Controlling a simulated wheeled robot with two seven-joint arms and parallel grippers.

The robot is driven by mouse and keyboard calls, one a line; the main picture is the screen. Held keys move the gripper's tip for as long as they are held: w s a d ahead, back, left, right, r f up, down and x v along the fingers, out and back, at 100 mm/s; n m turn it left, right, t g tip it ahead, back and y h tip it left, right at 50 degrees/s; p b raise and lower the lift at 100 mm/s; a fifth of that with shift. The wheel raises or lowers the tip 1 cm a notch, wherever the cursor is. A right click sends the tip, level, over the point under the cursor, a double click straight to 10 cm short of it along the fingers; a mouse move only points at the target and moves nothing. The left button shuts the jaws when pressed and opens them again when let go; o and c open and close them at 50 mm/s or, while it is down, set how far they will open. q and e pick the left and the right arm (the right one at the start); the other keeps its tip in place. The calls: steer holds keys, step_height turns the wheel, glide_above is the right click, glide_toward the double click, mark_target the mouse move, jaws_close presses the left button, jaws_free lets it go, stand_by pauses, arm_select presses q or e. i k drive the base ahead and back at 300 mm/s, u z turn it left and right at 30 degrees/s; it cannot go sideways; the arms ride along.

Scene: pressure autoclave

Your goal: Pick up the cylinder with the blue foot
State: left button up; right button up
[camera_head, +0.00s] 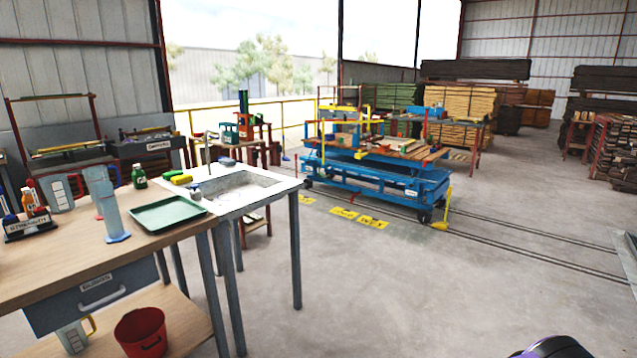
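The cylinder with the blue foot (112,209) is a tall, clear bluish measuring cylinder. It stands upright on the wooden bench (60,262) at the left, near the bench's front edge and just left of a green tray (167,214). Another pale vessel, with pinkish parts, stands close behind it and partly overlaps it in the picture. Neither of my grippers can be made out. A dark rounded part with a purple edge shows at the bottom right, probably part of my own arm.
A green-capped bottle (139,176) stands behind the tray. A bottle rack (28,226) stands left of the cylinder. A sink (240,190) adjoins the bench. A red bucket (141,333) is on the lower shelf. The floor to the right is clear up to a blue cart (385,185).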

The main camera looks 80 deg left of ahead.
mark_target(117, 233)
steer(key=u, duration=4.05)
